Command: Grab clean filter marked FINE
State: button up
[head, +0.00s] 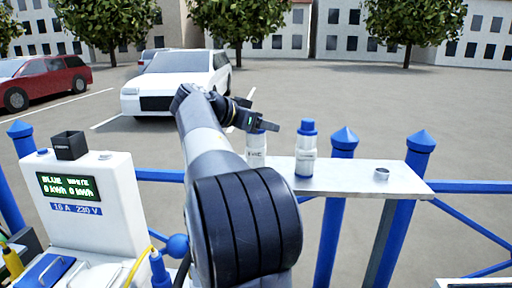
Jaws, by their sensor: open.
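Two white cylindrical filters stand upright on a light shelf (345,178). The left filter (256,153) has dark lettering that is partly hidden and looks like the end of FINE. Its top is mostly hidden behind my gripper. The right filter (305,157) has a blue cap and small lettering that I cannot read. My gripper (277,112) is open at the top of the left filter, with one finger reaching right toward the right filter's cap. I cannot tell whether it touches the left filter.
A small metal ring or cup (381,174) lies on the shelf's right part. Blue railing posts (334,225) stand around the shelf. A white power pedestal (90,200) with a green display stands at left. Parked cars, including a white one (175,82), are beyond the railing.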

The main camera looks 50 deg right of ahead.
jog(key=shift+f, duration=0.1)
grip_shut()
dwell(0.5)
